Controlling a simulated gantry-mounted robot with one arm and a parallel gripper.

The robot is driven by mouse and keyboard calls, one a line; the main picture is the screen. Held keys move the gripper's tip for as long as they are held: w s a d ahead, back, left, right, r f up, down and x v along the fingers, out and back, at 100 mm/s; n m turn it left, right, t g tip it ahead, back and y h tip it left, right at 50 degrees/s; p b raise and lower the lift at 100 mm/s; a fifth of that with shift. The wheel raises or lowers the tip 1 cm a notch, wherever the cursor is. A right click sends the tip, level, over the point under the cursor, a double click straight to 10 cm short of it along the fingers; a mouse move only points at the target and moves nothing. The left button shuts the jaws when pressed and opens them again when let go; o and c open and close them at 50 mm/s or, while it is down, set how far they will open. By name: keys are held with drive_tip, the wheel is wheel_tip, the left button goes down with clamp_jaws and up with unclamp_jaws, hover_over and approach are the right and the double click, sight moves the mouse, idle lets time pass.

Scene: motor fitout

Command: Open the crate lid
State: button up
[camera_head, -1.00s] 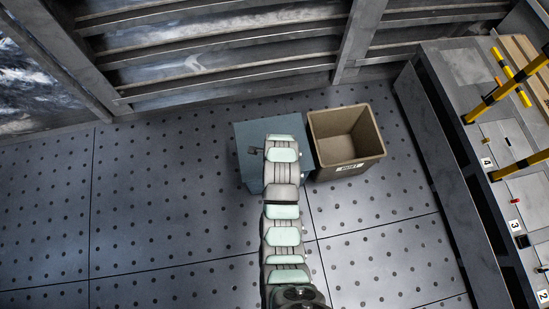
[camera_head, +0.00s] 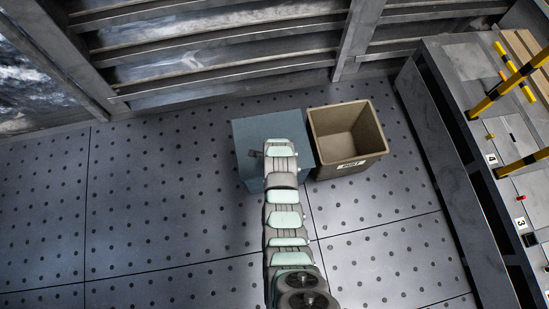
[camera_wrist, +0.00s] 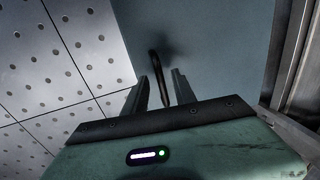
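The crate is a blue-grey box with a flat closed lid (camera_head: 262,127), on the floor in the middle of the head view. The lid fills the upper middle of the wrist view (camera_wrist: 205,50). A dark curved handle (camera_wrist: 158,72) stands up from it. My gripper (camera_wrist: 160,88) is open, with its two fingers apart and the handle showing between them in the picture. I cannot tell whether either finger touches the handle. In the head view my arm covers the front of the crate and largely hides the gripper.
An open, empty brown bin (camera_head: 346,130) with a label stands right beside the crate. A grey workbench (camera_head: 480,110) with yellow-black posts and numbered spots runs along the right. Slatted metal wall panels (camera_head: 220,50) rise behind. The perforated floor (camera_head: 165,190) at left is clear.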

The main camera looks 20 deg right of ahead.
drive_tip(key=shift+c, duration=0.3)
clamp_jaws()
idle(1.1)
